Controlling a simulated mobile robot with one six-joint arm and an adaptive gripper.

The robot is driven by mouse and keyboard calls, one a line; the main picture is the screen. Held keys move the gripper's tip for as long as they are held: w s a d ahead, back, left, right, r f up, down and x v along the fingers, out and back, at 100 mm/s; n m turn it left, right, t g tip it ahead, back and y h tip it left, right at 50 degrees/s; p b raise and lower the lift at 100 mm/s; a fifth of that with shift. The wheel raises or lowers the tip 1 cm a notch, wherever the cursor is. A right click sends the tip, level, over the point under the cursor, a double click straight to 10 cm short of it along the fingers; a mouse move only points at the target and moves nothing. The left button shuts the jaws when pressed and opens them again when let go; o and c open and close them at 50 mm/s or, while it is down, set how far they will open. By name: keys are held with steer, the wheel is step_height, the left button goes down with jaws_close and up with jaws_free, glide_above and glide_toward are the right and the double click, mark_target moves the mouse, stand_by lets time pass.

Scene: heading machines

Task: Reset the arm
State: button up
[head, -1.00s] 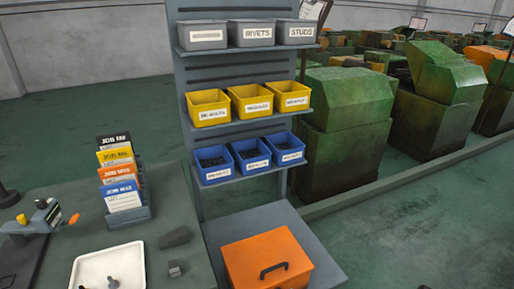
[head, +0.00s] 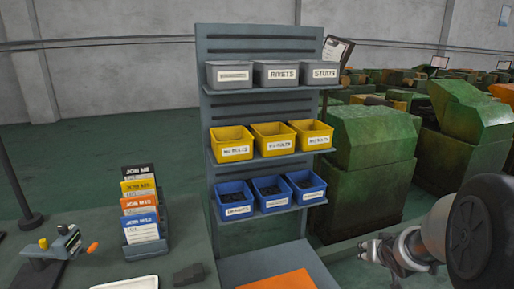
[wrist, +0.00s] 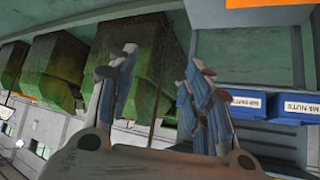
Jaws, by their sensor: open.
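My gripper (head: 385,255) shows at the lower right of the head view, in front of the green machines and to the right of the bin rack (head: 258,88). In the wrist view my gripper (wrist: 160,90) has its fingers spread apart with nothing between them. It is open and empty. Beyond the fingers the wrist view shows green machines (wrist: 120,55) on the left and blue bins (wrist: 289,108) on the right, in a turned picture. My gripper touches nothing that I can see.
The rack holds grey bins (head: 275,73), yellow bins (head: 272,138) and blue bins (head: 270,192). An orange case (head: 275,281) is below. At left is a bench with a job card holder (head: 147,243), a clamp-like device (head: 60,245) and a white tray (head: 125,283). Green machines (head: 370,165) stand at right.

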steer(key=w+a+v, duration=0.1)
steer(key=a+v, duration=0.1)
steer(key=v, duration=0.8)
steer(key=s+a+r+n+g+y, duration=0.1)
steer(key=s+a+g, duration=0.1)
steer(key=s+a, duration=0.5)
steer(key=s+a+r+n+g+y, duration=0.1)
steer(key=s+a, duration=0.7)
steer(key=s, duration=1.2)
steer(key=shift+s+a+r+n+g, duration=0.2)
steer(key=shift+r+n+g, duration=0.25)
steer(key=shift+r, duration=0.4)
